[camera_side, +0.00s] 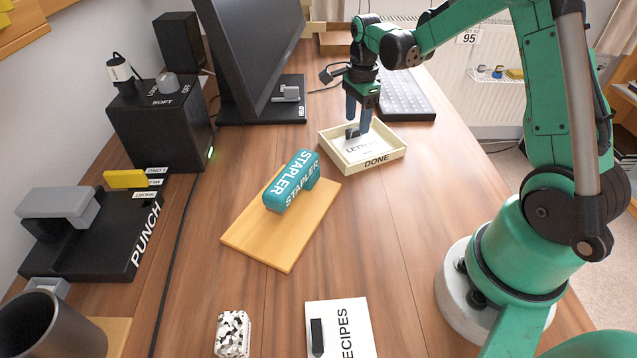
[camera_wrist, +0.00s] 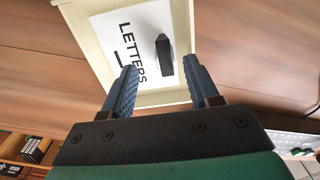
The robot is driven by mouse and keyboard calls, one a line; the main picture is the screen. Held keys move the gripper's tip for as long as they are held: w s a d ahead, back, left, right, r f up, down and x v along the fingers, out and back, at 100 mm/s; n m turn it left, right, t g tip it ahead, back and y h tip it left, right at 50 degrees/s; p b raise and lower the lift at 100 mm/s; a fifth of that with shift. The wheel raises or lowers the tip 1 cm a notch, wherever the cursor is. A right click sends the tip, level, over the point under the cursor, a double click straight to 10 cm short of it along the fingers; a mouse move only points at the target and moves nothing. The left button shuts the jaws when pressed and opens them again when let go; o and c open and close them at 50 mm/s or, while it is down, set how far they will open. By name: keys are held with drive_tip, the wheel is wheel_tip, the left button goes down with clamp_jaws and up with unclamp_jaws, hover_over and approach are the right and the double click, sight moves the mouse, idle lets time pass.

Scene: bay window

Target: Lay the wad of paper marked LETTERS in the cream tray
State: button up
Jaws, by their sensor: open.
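The white wad of paper marked LETTERS (camera_wrist: 133,48) lies inside the cream tray, which is marked DONE (camera_side: 376,161) on its front wall. A small dark clip or handle (camera_wrist: 164,56) stands on the wad. The tray's rim also shows in the wrist view (camera_wrist: 88,38). My gripper (camera_side: 358,123) is over the tray, pointing down. In the wrist view my gripper's blue fingers (camera_wrist: 167,88) are spread apart with nothing between them. The dark handle is beyond the fingertips, apart from them. In the side view the fingers partly hide the wad.
A keyboard (camera_side: 405,98) lies just behind the tray. A teal stapler (camera_side: 291,182) sits on a wooden board (camera_side: 246,238) left of it. A RECIPES paper wad (camera_side: 345,335) and a speckled block (camera_side: 233,333) lie at the front. A monitor (camera_side: 250,50) stands behind.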

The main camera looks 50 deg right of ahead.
sight(356, 127)
drive_tip(key=shift+r, duration=2.25)
drive_tip(key=shift+a+r, duration=0.1)
drive_tip(key=s+a+r+n+t, duration=0.2)
drive_tip(key=a+n, duration=0.5)
drive_tip(key=n, duration=0.4)
drive_tip(key=s+a+r+n+t, duration=0.3)
drive_tip(key=s+a+n+t, duration=0.2)
drive_tip(key=n, duration=0.6)
drive_tip(key=s+a, duration=0.1)
drive_tip(key=a, duration=0.1)
drive_tip(key=shift+s+a, duration=0.15)
drive_tip(key=shift+a, duration=0.15)
